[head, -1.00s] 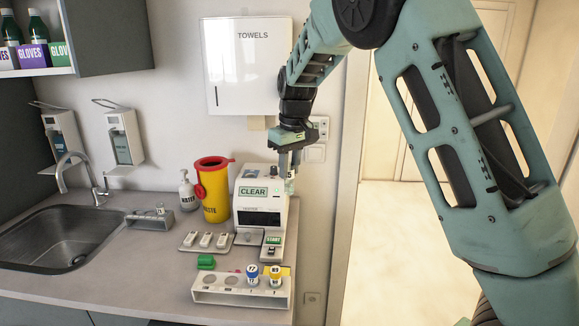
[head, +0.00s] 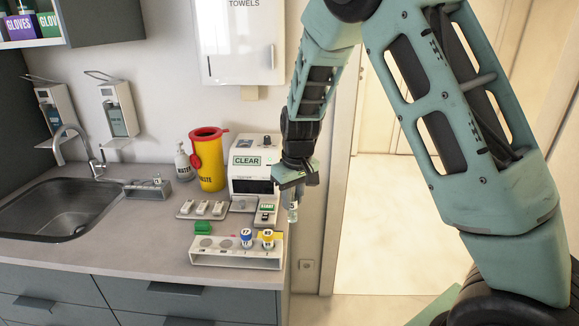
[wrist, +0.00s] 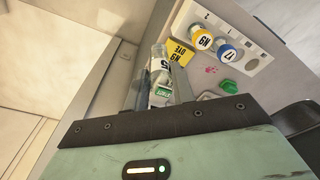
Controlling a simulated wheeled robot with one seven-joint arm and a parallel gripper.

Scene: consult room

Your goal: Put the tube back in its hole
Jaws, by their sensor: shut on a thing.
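My gripper (head: 291,192) is shut on a clear tube (head: 293,214) with a pale label, which hangs roughly upright below the fingers. In the wrist view the tube (wrist: 160,58) shows between the fingertips (wrist: 162,80). The white rack (head: 238,259) stands at the counter's front edge, lower and left of the tube. It holds a blue-capped tube (head: 246,238) and a yellow-capped tube (head: 267,239) on its right side. Two round places at its left look empty. The tube is apart from the rack; its upper end is partly hidden by the fingers.
A white machine (head: 252,178) reading CLEAR stands behind the rack, with a small START unit (head: 266,211) in front. A green object (head: 203,228) lies behind the rack's left end. A tray (head: 203,211), yellow waste bin (head: 209,173) and sink (head: 60,210) are left.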

